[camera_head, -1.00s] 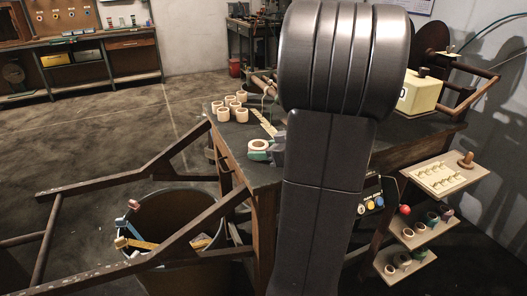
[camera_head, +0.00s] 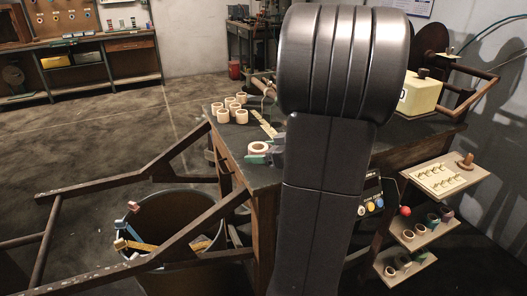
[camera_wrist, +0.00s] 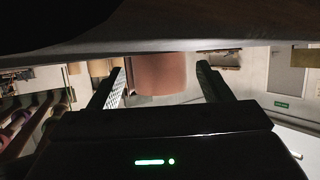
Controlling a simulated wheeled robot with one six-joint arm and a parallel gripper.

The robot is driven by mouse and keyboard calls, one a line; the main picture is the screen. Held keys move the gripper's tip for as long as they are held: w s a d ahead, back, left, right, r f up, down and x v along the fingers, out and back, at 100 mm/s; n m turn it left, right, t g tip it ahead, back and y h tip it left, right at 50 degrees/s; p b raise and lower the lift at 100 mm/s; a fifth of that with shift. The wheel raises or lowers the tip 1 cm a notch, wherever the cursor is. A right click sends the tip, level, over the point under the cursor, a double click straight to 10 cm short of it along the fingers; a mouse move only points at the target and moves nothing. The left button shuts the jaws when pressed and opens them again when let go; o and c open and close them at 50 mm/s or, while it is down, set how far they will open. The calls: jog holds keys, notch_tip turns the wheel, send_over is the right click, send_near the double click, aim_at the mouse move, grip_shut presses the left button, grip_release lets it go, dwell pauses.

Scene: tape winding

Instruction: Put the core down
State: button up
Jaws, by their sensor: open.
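A pale ring-shaped core (camera_head: 259,148) is at the near left edge of the workbench top in the head view, beside the dark arm link. Green and grey parts are close against it. In the wrist view, my gripper (camera_wrist: 159,68) has its two dark fingers spread apart. My arm hides most of the gripper in the head view, and whether the core's underside rests fully on the bench cannot be seen.
Several pale cores (camera_head: 223,115) stand at the bench's far left corner, near a pale strip (camera_head: 264,124). A yellow block (camera_head: 421,94) sits at the right. A bin (camera_head: 170,232) stands below left. A small shelf rack (camera_head: 450,180) is at the right.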

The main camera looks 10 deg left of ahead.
jog(key=v, duration=1.2)
jog(key=x, duration=1.1)
jog(key=shift+w+a+f, duration=0.1)
jog(key=shift+a+f, duration=0.05)
jog(key=shift+a, duration=0.1)
jog(key=shift+w+a+f+b, duration=0.2)
jog(key=shift+f+b, duration=0.1)
jog(key=shift+b, duration=0.2)
jog(key=shift+s+r+p, duration=0.1)
jog(key=shift+r+p, duration=0.2)
jog(key=shift+p, duration=0.05)
